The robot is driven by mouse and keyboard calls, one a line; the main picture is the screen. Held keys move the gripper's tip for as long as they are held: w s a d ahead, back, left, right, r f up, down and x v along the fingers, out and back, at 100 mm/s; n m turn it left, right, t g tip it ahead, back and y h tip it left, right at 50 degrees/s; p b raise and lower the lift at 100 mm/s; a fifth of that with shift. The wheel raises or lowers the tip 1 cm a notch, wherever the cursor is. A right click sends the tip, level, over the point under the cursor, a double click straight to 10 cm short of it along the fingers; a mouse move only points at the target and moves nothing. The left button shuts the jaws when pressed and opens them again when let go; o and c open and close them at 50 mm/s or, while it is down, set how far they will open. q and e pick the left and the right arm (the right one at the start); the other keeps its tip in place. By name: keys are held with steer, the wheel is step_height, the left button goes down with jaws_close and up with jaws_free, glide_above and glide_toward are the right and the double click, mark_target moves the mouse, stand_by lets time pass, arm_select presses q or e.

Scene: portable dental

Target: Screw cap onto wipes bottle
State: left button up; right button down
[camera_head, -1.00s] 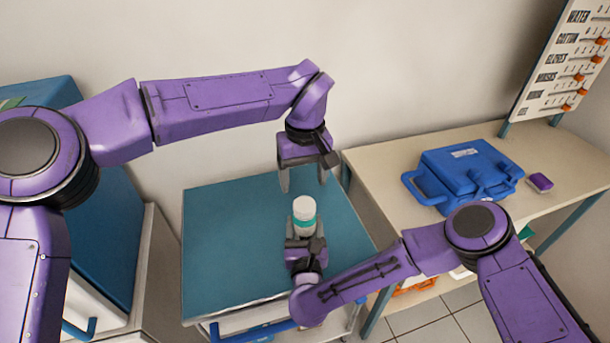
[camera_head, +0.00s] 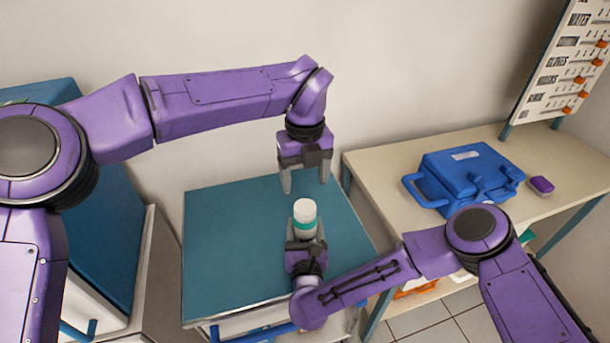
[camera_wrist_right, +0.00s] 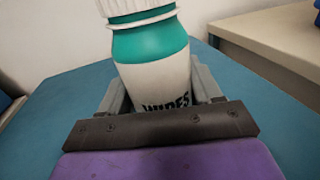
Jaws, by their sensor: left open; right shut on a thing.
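The wipes bottle (camera_head: 305,228) is white with a teal band and stands upright over the teal cart top. In the right wrist view the bottle (camera_wrist_right: 152,70) shows part of the word "WIPES". A white cap (camera_head: 304,208) sits on top of the bottle; whether it is tight cannot be told. My right gripper (camera_head: 306,243) is shut on the bottle's lower body, and its fingers show at both sides in the wrist view (camera_wrist_right: 160,100). My left gripper (camera_head: 305,186) is open and empty, fingers pointing down, just above and behind the cap, apart from it.
The teal cart top (camera_head: 225,245) is otherwise clear. A labelled board with orange sliders (camera_head: 565,65) stands behind. A blue-topped cabinet (camera_head: 115,240) is at the left.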

mark_target(305, 206)
arm_select(q)
steer(key=n, duration=0.4)
step_height(305, 206, down, 8)
steer(key=shift+f, duration=0.1)
stand_by(0.5)
